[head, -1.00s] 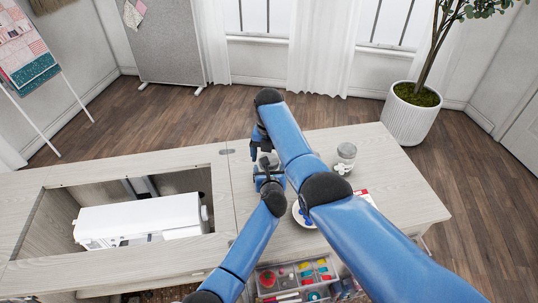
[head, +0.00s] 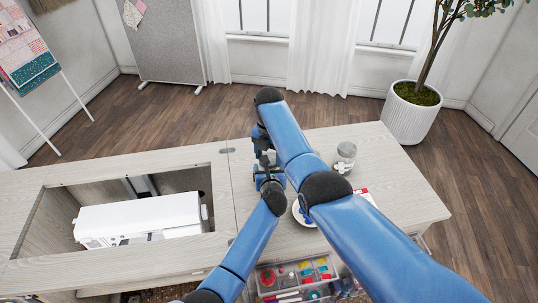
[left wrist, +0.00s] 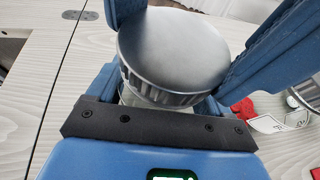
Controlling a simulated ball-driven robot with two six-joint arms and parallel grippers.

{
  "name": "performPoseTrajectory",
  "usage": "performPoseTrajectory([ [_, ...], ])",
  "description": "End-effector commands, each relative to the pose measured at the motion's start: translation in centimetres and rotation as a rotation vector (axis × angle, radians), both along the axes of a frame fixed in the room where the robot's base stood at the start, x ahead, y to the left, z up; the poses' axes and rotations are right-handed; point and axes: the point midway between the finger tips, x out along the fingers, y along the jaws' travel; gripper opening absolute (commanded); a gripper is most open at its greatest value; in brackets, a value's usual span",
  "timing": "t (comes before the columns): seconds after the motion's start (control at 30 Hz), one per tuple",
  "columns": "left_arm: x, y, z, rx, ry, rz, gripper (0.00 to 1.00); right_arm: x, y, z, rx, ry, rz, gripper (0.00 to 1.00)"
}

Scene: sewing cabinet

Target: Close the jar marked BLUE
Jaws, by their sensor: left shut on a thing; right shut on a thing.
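A grey metal lid (left wrist: 172,48) with a ribbed rim sits over a clear glass jar (left wrist: 135,98) in the left wrist view. Blue fingers stand on both sides of them. My left gripper (head: 269,180) is shut on the jar. My right gripper (head: 264,152) is just above and behind it in the head view, shut on what seems to be the lid. The arms hide the jar in the head view. No marking on the jar shows, and I cannot tell whether the lid is fully seated.
Another jar (head: 346,153) stands to the right on the cabinet top (head: 400,185). A white dish (head: 298,219) with blue things is partly behind my right arm. The white sewing machine (head: 140,218) lies in the left opening. An open drawer (head: 285,280) of sewing supplies is below.

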Motion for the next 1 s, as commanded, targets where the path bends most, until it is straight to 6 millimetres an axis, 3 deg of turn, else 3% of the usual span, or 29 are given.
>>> performPoseTrajectory([
  [0.07, 0.0, 0.0, 0.0, 0.0, 0.0, 0.0, 0.0, 0.0, 0.0, 0.0, 0.0, 0.0, 0.001, 0.31],
  [0.1, 0.0, 0.0, 0.0, 0.0, 0.0, 0.0, 0.0, 0.0, 0.0, 0.0, 0.0, 0.0, 0.001, 0.72],
  [0.23, 0.0, 0.0, 0.0, 0.0, 0.0, 0.0, 0.0, 0.0, 0.0, 0.0, 0.0, 0.0, 0.002, 0.92],
  [0.57, 0.0, 0.0, 0.0, 0.0, 0.0, 0.0, 0.0, 0.0, 0.0, 0.2, 0.0, -0.001, 0.003, 0.93],
  [1.0, 0.0, 0.0, 0.0, 0.0, 0.0, 0.0, 0.0, 0.0, 0.0, 4.3, 0.0, -0.001, 0.003, 0.93],
])
